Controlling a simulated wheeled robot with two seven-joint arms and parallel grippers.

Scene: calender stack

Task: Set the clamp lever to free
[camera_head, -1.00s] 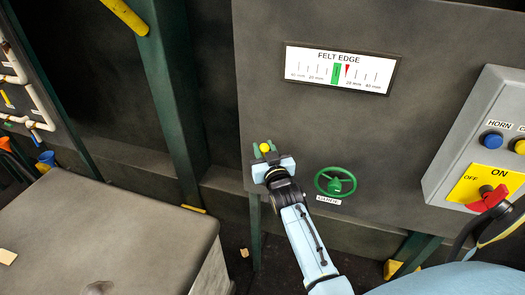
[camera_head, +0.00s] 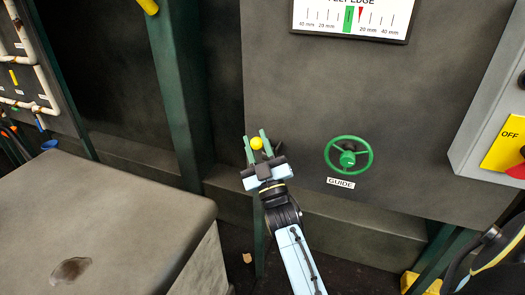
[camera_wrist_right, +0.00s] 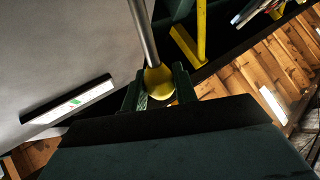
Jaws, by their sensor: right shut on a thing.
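The clamp lever shows as a yellow ball knob (camera_head: 256,143) at the lower left edge of the grey panel. In the right wrist view it is a metal rod (camera_wrist_right: 142,32) ending in a yellow ball (camera_wrist_right: 157,80). My right gripper (camera_head: 257,140) has its green fingers on either side of the ball, shut on it. The fingers also flank the ball in the right wrist view (camera_wrist_right: 158,88). The lever's pivot and any label for it cannot be made out. My left gripper is not in view.
A green handwheel (camera_head: 348,155) labelled GUIDE is right of my gripper. The FELT EDGE gauge (camera_head: 352,17) is above, and a control box (camera_head: 490,110) is far right. A grey block (camera_head: 100,215) stands at lower left. A green post (camera_head: 178,90) rises left of the panel.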

